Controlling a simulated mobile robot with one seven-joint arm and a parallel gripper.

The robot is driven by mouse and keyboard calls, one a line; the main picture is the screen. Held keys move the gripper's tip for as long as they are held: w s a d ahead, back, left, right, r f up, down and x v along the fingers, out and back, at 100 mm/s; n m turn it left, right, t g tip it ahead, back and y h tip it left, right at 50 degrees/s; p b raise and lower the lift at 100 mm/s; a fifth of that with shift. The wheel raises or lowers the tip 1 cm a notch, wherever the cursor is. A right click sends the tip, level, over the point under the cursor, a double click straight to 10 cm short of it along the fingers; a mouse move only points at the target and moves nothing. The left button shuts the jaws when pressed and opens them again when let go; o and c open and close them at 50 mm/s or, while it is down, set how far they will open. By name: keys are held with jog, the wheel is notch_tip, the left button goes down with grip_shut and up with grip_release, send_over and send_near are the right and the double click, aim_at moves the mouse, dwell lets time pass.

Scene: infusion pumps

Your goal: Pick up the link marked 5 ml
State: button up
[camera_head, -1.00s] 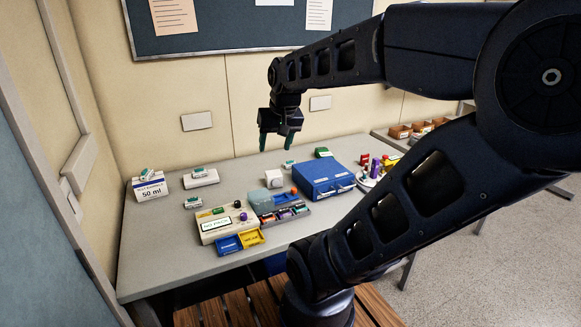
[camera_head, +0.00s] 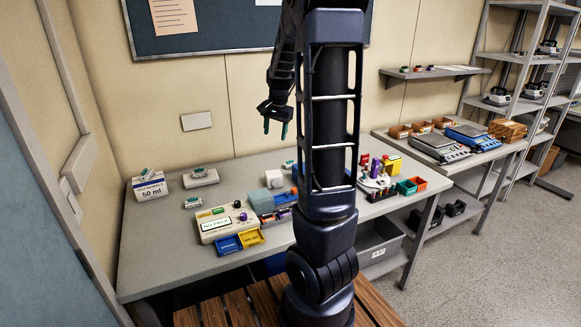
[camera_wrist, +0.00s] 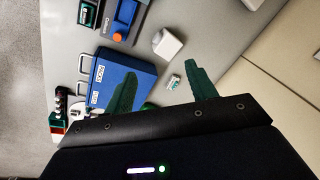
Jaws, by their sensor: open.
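Several small white-and-green pieces that look like links lie on the grey table; their markings are too small to read, so I cannot tell which is the 5 ml link. One piece (camera_head: 193,201) lies on the left of the table, one (camera_head: 199,172) sits on a white block, and one (camera_head: 147,173) sits on a box labelled 50 ml. Another small piece (camera_head: 288,165) lies farther back; a similar piece (camera_wrist: 174,82) shows in the wrist view near my right finger. My gripper (camera_head: 276,124) is open and empty, above the back of the table.
A beige device (camera_head: 218,224) reading NO PACK stands with blue and yellow trays in front. A blue case (camera_wrist: 122,78) lies beneath my gripper in the wrist view. A white cube (camera_head: 274,179) stands nearby. The left front of the table (camera_head: 155,250) is clear.

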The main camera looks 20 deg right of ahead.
aim_at(292, 163)
jog(key=w+d+f+m+g+h, duration=0.1)
jog(key=w+d+f+m+h, duration=0.1)
jog(key=w+d+f+m, duration=0.55)
jog(key=w+d+f+g+h, duration=0.1)
jog(key=w+d+f+h, duration=0.3)
jog(key=w+f, duration=0.75)
jog(key=shift+y, duration=0.6)
jog(key=shift+w+d+r+x, duration=0.1)
jog(key=shift+w+d+x, duration=0.15)
jog(key=shift+x, duration=1.3)
jog(key=shift+w+d+r+x, duration=0.1)
jog(key=shift+w+d+x, duration=0.2)
jog(key=shift+x, duration=1.25)
jog(key=shift+w+d+r+x, duration=0.15)
jog(key=shift+d+x, duration=0.1)
jog(key=shift+x, duration=1.35)
jog(key=shift+c, duration=0.3)
jog(key=c, duration=1)
